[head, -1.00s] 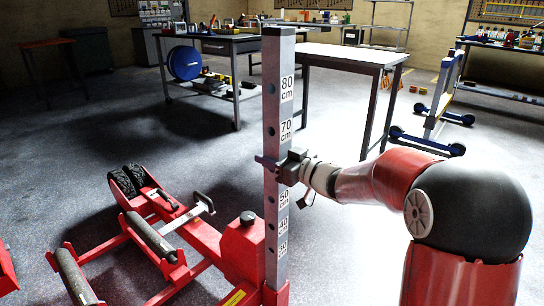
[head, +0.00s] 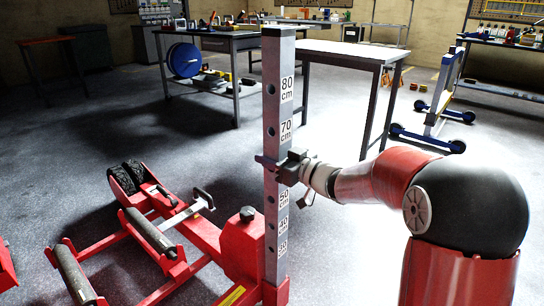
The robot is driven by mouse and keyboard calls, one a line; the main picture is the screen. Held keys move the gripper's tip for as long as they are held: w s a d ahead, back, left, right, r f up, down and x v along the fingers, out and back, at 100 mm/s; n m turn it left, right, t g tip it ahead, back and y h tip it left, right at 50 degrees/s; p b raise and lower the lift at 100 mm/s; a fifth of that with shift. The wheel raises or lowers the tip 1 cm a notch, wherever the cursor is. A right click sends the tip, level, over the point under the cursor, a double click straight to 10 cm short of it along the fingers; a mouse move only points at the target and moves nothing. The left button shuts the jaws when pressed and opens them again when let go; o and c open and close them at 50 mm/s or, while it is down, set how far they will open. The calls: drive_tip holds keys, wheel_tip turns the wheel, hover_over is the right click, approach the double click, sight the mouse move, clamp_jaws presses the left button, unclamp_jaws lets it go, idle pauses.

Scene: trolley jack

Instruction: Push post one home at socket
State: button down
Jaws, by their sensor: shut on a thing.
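The post (head: 271,130) is a grey upright bar with holes and a cm scale, standing upright in the head view. Its lower end goes down into the red socket (head: 276,293) on the red trolley jack (head: 240,246); how deep it sits inside is hidden. My gripper (head: 274,166) is shut on the post around the 60 cm mark, reaching in from the right and covering that label. Labels from 30 to 80 cm show above and below it.
The red jack frame with rollers (head: 150,233) and black wheels (head: 132,178) lies left of the post. A white-topped table (head: 352,52) and a workbench with a blue reel (head: 184,61) stand behind. A blue-footed trolley (head: 428,139) stands at the right. Open floor lies between.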

sight(284, 191)
drive_tip(key=shift+f+b, duration=3.15)
drive_tip(key=shift+f, duration=1.15)
idle(1.0)
drive_tip(key=c, duration=0.8)
unclamp_jaws()
drive_tip(key=shift+o, duration=0.8)
drive_tip(key=shift+f, duration=0.6)
drive_tip(key=v, duration=0.8)
drive_tip(key=shift+r+p, duration=0.3)
drive_tip(key=shift+r, duration=0.1)
